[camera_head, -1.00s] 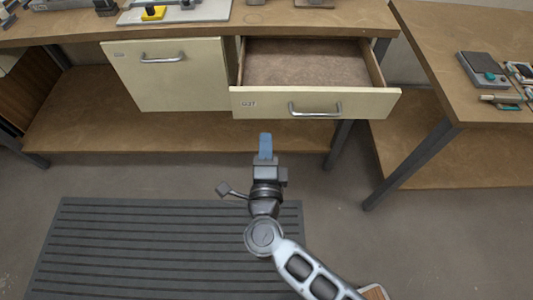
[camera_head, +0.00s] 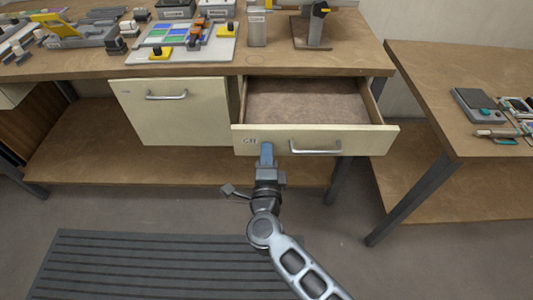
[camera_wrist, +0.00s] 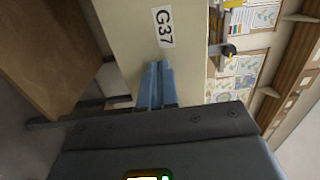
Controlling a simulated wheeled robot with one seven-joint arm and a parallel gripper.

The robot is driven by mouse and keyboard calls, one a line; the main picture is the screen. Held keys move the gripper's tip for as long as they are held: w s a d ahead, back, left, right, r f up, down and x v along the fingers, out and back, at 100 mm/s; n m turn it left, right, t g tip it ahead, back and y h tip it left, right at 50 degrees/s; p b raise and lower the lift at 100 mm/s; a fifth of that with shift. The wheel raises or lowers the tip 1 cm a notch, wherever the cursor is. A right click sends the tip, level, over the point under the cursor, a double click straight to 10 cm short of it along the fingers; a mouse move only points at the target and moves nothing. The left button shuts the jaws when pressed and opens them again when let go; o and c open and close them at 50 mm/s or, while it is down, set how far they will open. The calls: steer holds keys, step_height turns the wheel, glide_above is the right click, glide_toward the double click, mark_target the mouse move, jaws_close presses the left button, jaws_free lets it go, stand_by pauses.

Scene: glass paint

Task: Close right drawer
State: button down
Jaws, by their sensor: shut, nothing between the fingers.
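The right drawer (camera_head: 362,141) is pulled open under the workbench, and its bare inside (camera_head: 305,100) shows. Its cream front has a label at the left and a metal bar handle (camera_head: 315,148) in the middle. My gripper (camera_head: 266,150) is shut and empty, its blue fingertips at the left part of the drawer front, just below the label and left of the handle. In the wrist view the shut fingers (camera_wrist: 157,80) point at the cream front (camera_wrist: 130,45), close to the G37 label (camera_wrist: 164,27). I cannot tell whether they touch it.
A shut cream cabinet front (camera_head: 170,112) is left of the drawer. The workbench top (camera_head: 200,68) carries tools and a board. Another table (camera_head: 430,85) stands at the right, its dark leg (camera_head: 405,195) near the drawer. A grey slatted mat (camera_head: 150,265) lies on the floor.

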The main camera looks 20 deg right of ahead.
mark_target(267, 103)
steer(key=b+x, duration=0.3)
steer(key=x, duration=0.7)
steer(key=b+x, duration=0.3)
steer(key=x, duration=0.7)
steer(key=shift+w+d+f+b, duration=0.1)
steer(key=shift+w+f+b, duration=0.15)
steer(key=shift+w+b, duration=0.05)
steer(key=shift+w, duration=0.3)
steer(key=shift+w+d+r, duration=0.15)
steer(key=shift+r, duration=0.2)
